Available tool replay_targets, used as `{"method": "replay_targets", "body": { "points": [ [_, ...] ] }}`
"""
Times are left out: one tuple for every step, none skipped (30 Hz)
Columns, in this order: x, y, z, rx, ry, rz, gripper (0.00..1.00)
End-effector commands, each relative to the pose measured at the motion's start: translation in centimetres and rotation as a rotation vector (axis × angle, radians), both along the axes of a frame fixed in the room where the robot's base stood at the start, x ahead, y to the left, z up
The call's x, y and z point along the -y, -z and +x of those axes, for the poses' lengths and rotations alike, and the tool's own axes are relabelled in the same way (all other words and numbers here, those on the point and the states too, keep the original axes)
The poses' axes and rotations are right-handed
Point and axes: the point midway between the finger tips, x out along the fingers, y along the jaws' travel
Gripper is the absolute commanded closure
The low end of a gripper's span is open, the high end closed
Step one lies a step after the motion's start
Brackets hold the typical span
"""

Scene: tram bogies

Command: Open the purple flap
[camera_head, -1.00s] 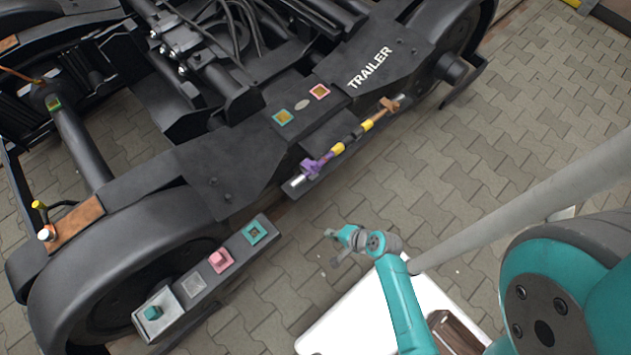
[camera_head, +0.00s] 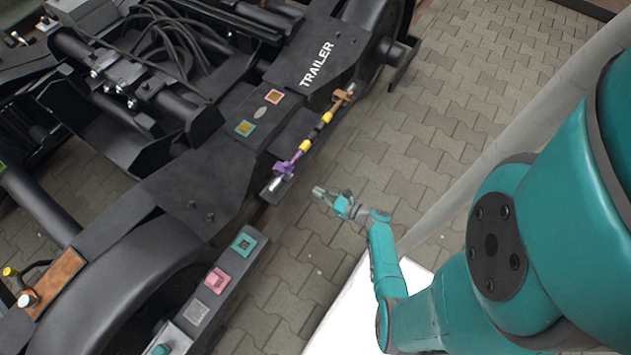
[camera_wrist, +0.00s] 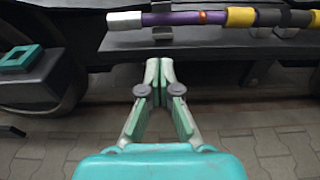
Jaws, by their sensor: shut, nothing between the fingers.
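The purple flap (camera_head: 284,169) is a small purple piece near the silver end of a rod with yellow and black bands. The rod lies along a dark ledge on the bogie's side. In the wrist view a purple length of the rod (camera_wrist: 185,18) runs across the top, with a silver end at left. My gripper (camera_head: 318,193) is shut and empty, to the right of the purple piece and apart from it. In the wrist view its fingertips (camera_wrist: 160,66) meet below the rod.
The bogie frame marked TRAILER fills the left and top. A grey bar with a teal square (camera_head: 243,244) and a pink block (camera_head: 217,279) stands at the lower middle. An orange-brown clamp (camera_head: 343,96) sits at the rod's far end. Paving (camera_head: 440,150) at right is open.

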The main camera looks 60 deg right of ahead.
Motion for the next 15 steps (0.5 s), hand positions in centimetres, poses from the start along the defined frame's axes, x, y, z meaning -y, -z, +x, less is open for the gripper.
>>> {"method": "replay_targets", "body": {
  "points": [
    [-0.1,0.0,0.7,0.0,-0.004,0.0,1.0],
    [-0.1,0.1,1.1,0.0,-0.005,-0.001,1.0],
    [-0.1,0.2,1.6,0.0,-0.005,-0.001,1.0],
    [-0.1,0.2,2.0,0.0,-0.005,0.0,1.0],
    [-0.2,0.3,2.4,0.0,-0.006,0.0,1.0],
    [-0.2,0.4,3.0,-0.001,-0.005,-0.001,1.0],
    [-0.2,0.4,3.4,0.0,-0.006,-0.002,1.0],
    [-0.2,0.5,3.8,0.0,-0.005,-0.002,1.0],
    [-0.3,0.6,4.3,-0.001,-0.005,-0.002,1.0],
    [-0.2,0.6,4.7,0.0,-0.005,-0.001,1.0],
    [-0.3,0.7,5.1,0.0,-0.005,-0.001,1.0],
    [-0.3,0.7,5.5,-0.001,-0.005,-0.002,1.0],
    [-0.3,0.8,5.9,-0.001,-0.004,-0.001,1.0],
    [-0.3,0.8,6.2,-0.001,-0.005,-0.001,1.0],
    [-0.3,0.9,6.7,-0.001,-0.005,-0.002,1.0]
  ]
}}
